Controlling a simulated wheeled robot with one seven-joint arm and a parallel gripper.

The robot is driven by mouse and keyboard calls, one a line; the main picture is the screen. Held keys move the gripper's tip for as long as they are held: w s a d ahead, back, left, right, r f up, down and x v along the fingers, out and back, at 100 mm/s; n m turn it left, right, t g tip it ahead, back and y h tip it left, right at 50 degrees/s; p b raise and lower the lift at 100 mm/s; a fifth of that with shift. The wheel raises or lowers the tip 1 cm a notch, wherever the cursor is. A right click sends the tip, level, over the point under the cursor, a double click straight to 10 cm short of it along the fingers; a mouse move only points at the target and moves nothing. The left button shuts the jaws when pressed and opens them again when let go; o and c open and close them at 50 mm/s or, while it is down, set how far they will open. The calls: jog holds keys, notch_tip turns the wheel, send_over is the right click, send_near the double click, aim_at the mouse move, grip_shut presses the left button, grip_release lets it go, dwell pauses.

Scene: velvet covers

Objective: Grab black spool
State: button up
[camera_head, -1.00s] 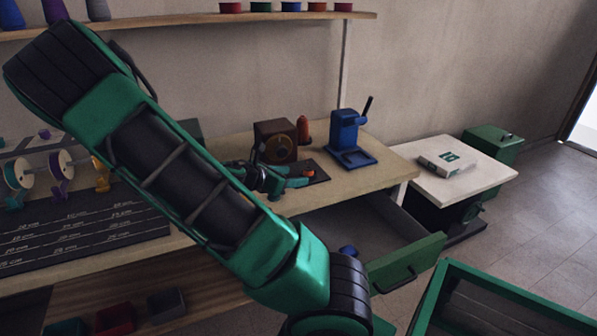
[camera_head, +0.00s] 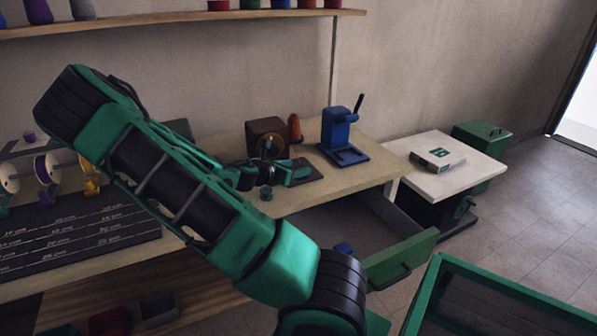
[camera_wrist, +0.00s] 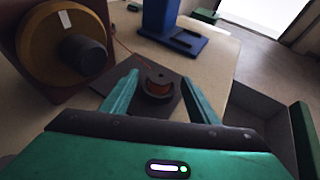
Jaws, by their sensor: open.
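In the wrist view, a small round dark spool (camera_wrist: 157,93) with an orange-red part inside sits on a dark mat (camera_wrist: 176,108). I take it for the black spool. My gripper (camera_wrist: 160,77) is open, with one teal finger on each side of the spool in the picture. I cannot tell whether the fingers are level with it or still above it, and no contact shows. In the head view, my gripper (camera_head: 298,172) is low over the same dark mat (camera_head: 312,180), and its fingers hide the spool.
A brown box (camera_head: 262,128) with a round wheel stands close behind my gripper. A blue press (camera_head: 337,135) stands to the right. An open drawer (camera_head: 403,262) juts out below the table. A white side table (camera_head: 470,158) holds a small box (camera_head: 437,158).

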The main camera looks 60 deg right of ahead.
jog(key=shift+x, duration=0.85)
jog(key=c, duration=1.1)
jog(key=shift+r, duration=0.1)
